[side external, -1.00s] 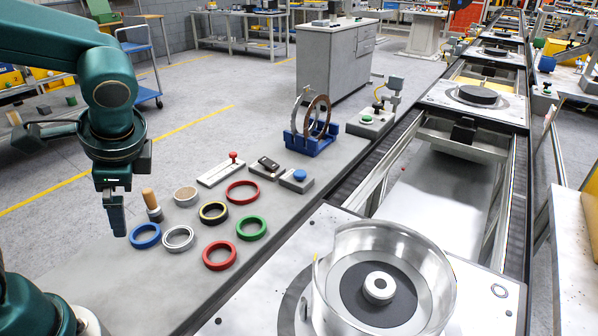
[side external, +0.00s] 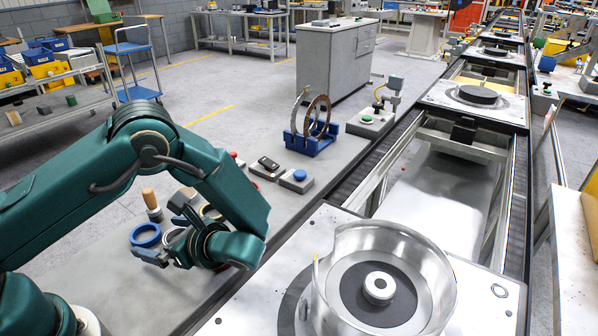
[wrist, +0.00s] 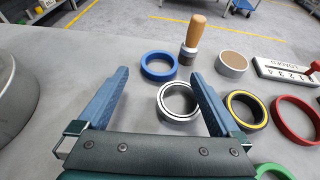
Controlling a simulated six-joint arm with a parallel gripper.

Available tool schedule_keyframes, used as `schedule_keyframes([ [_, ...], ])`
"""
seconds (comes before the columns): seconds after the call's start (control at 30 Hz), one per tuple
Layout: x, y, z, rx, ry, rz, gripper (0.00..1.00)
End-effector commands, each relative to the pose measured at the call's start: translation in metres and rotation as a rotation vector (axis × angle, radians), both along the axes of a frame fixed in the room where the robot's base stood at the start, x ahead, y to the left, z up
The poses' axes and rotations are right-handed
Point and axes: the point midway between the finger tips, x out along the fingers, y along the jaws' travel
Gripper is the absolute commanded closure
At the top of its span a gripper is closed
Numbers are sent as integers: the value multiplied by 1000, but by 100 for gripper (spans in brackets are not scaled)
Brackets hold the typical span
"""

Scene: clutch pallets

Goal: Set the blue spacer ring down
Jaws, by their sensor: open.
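The blue spacer ring (side external: 145,235) lies flat on the grey bench, in front of the wooden-handled tool. In the wrist view the blue ring (wrist: 159,66) lies just beyond my fingertips, with nothing gripping it. My gripper (wrist: 158,76) is open and empty, its two blue-grey fingers spread wide. In the wrist view a silver ring (wrist: 178,101) shows between the fingers, nearer than the blue ring. In the side view my gripper (side external: 164,228) is tilted low beside the blue ring, and my wrist hides part of the silver ring and other rings.
A wooden-handled tool (wrist: 190,42) stands close behind the blue ring. A black-and-yellow ring (wrist: 246,110), red ring (wrist: 297,117) and green ring (wrist: 273,172) lie to the right. Bare bench lies left of the blue ring. A large metal housing (side external: 430,275) sits on the conveyor pallet.

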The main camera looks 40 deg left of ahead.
Motion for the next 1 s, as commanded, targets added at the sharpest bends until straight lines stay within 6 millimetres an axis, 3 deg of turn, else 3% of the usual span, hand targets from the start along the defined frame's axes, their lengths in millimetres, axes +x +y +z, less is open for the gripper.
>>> schedule_keyframes([
  [0.3, -4, 35, -14, -2, 1, 6, 0],
  [0.67, -5, 41, -17, -4, -1, 4, 0],
  [0.8, -5, 41, -16, -4, -2, 4, 54],
  [0.9, -5, 41, -16, -4, -2, 4, 87],
  [1.0, -5, 41, -16, -4, -2, 4, 87],
])
